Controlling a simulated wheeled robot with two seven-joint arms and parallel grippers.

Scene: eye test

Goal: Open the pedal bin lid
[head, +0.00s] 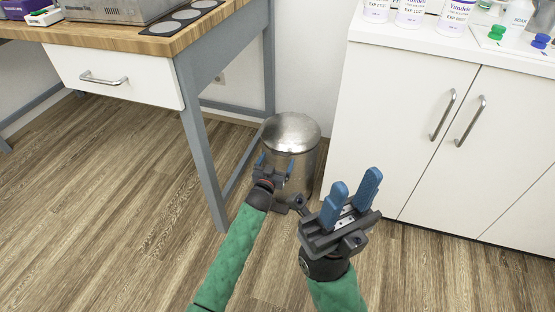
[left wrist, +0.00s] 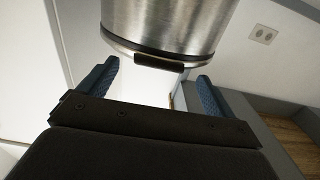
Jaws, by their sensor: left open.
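The pedal bin (head: 292,132) is a brushed-steel cylinder with a domed lid, standing on the floor between desk and cabinet. Its lid looks shut. My arms hide its lower front, and I cannot make out the pedal in the head view. My left gripper (head: 275,164) is open in front of the bin's upper part. In the left wrist view, the steel bin (left wrist: 165,20) has a dark band and a dark tab (left wrist: 158,62) beyond the open fingers, with nothing between them. My right gripper (head: 356,188) is open and empty, nearer to me and right of the bin.
A wooden-topped desk (head: 158,45) with a grey leg (head: 200,150) stands left of the bin. A white cabinet (head: 395,110) with metal handles stands close on the right, with bottles (head: 411,12) on top. The wooden floor (head: 110,200) is clear at left front.

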